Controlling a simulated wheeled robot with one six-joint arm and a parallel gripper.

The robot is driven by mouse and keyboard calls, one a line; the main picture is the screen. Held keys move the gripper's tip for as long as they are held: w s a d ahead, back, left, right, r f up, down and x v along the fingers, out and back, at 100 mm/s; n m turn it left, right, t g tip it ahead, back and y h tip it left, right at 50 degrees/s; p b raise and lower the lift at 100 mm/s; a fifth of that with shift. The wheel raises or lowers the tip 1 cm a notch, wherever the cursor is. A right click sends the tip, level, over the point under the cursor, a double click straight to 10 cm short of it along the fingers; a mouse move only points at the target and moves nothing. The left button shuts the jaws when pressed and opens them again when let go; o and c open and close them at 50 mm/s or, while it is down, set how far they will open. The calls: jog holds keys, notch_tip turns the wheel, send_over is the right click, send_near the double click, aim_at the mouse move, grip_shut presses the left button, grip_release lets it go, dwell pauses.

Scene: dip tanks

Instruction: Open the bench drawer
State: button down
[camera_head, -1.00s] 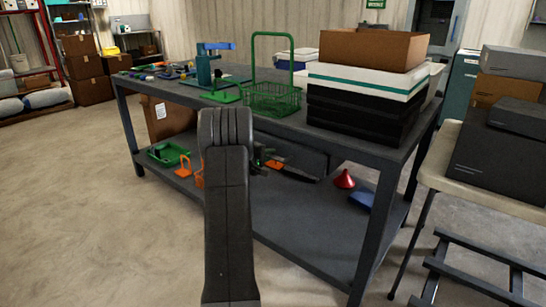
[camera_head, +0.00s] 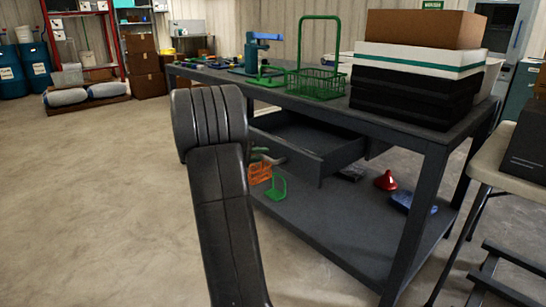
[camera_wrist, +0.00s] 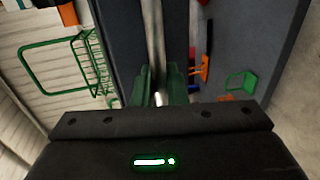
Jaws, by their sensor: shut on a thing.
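The bench drawer (camera_head: 343,160) is dark grey and hangs under the top of the bench (camera_head: 408,225). It stands pulled out, with its inside showing and apparently empty. Its handle is a pale metal bar (camera_wrist: 155,40) that runs down the wrist view. My gripper (camera_wrist: 161,92) has its green fingers closed on this bar, one on each side. In the head view my gripper (camera_head: 259,153) is mostly hidden behind my arm, at the drawer's front.
On the bench top are a green wire basket (camera_head: 318,82), a blue press (camera_head: 260,50) and stacked boxes (camera_head: 415,95). The lower shelf holds a red funnel (camera_head: 386,181) and small green and orange items. A pale table (camera_head: 490,165) stands right.

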jog(key=shift+f+v, duration=0.25)
jog(key=shift+v, duration=0.85)
jog(key=c, duration=1.5)
grip_release()
jog(key=p+v, duration=0.3)
jog(key=v, duration=1)
jog(key=shift+s+a, duration=0.2)
jog(key=shift+a, duration=0.15)
jog(key=b+x, duration=0.3)
jog(key=x, duration=1.1)
